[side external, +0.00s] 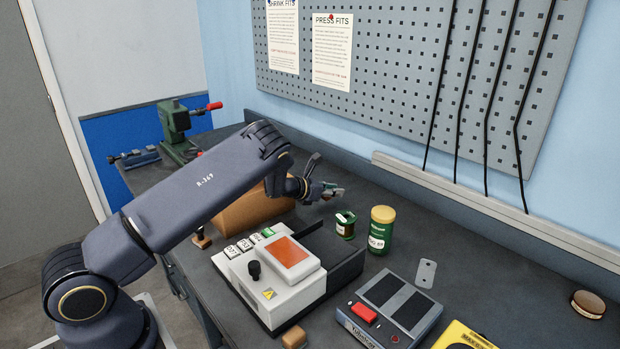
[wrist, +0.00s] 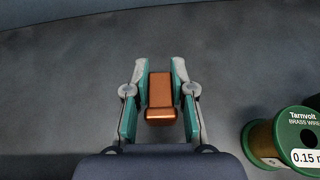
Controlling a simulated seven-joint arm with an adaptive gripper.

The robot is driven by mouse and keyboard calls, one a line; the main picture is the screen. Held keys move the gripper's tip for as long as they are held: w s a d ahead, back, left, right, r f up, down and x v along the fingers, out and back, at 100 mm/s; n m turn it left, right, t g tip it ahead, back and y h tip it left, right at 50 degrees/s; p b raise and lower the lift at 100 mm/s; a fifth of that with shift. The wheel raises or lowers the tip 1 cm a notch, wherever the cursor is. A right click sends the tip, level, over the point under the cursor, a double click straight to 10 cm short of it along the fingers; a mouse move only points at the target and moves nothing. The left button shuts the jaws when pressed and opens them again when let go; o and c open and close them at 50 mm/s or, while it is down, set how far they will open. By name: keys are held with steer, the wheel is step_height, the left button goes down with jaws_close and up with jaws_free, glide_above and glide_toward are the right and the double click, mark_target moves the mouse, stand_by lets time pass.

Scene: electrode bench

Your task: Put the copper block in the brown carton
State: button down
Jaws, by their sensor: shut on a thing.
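The copper block (wrist: 159,90) is an orange-brown bar between the two teal-lined fingers of my gripper (wrist: 160,85) in the wrist view. The fingers are shut on its sides. In the side view my gripper (side external: 331,191) is over the back of the bench, right of the carton; the block cannot be made out clearly there. The brown carton (side external: 246,210) stands on the bench behind my forearm, which hides part of it. Its inside cannot be seen. The carton is not in the wrist view.
A green wire spool (wrist: 287,141) is right of my gripper; a yellow-lidded jar (side external: 381,230) stands nearby. A white device with an orange screen (side external: 290,255) stands in front of the carton. A grey unit (side external: 390,305) is at right. A green vise (side external: 176,125) is at back left.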

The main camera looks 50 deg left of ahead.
mark_target(333, 205)
steer(key=shift+w+f, duration=0.15)
steer(key=shift+f, duration=0.65)
steer(key=shift+w+f, duration=0.15)
steer(key=shift+f, duration=0.65)
steer(key=shift+f, duration=0.15)
steer(key=c, duration=1)
jaws_free()
steer(key=shift+f, duration=0.1)
steer(key=shift+s, duration=0.1)
steer(key=v, duration=1.5)
steer(key=shift+s+a, duration=0.1)
steer(key=shift+s, duration=0.15)
steer(key=shift+o, duration=1)
steer(key=shift+s+r, duration=0.35)
steer(key=shift+s, duration=0.2)
